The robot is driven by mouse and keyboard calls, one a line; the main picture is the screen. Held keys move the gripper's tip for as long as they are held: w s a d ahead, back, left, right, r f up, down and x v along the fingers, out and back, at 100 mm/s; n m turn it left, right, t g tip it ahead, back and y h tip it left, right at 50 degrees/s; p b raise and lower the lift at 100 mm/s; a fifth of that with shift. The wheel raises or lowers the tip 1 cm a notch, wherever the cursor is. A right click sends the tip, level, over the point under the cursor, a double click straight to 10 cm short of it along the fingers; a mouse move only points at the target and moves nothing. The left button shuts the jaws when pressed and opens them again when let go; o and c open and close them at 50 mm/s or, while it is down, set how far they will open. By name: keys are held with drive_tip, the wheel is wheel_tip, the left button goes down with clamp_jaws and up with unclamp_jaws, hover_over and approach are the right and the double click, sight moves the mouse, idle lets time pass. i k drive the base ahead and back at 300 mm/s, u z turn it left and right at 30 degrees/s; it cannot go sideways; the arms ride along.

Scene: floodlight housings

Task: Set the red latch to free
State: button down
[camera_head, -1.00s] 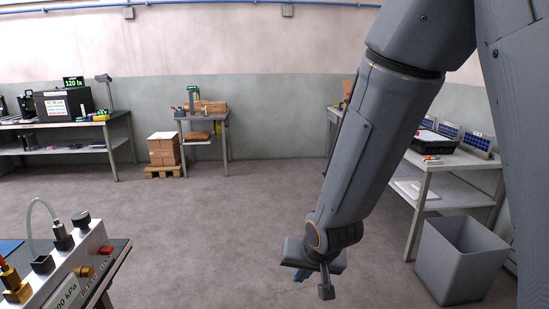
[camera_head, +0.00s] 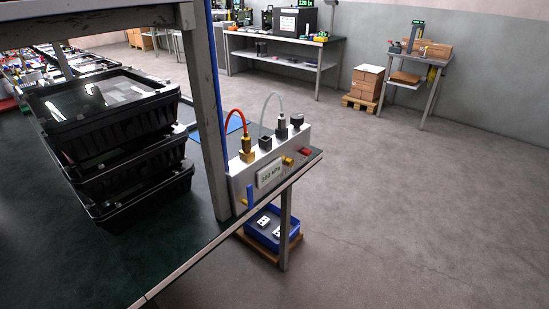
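A white test block (camera_head: 240,182) stands at the right end of the dark green bench. A small red part (camera_head: 305,151), which looks like the red latch, sits low at the block's far right end. Its setting is too small to read. A brass-coloured knob (camera_head: 288,160) is just left of it, and a display reading about 200 kPa (camera_head: 269,174) is further left. An orange tube (camera_head: 234,120) and a clear tube (camera_head: 272,97) rise from fittings on top, near a black knob (camera_head: 297,120). My gripper is out of view.
Stacked black trays (camera_head: 120,150) sit on the bench (camera_head: 160,245) left of a grey upright post (camera_head: 208,120). A blue bin (camera_head: 268,232) is under the bench end. Open floor (camera_head: 400,200) lies to the right, with cartons on a pallet (camera_head: 367,85) beyond.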

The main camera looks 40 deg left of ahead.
sight(307, 152)
drive_tip(key=u, duration=1.55)
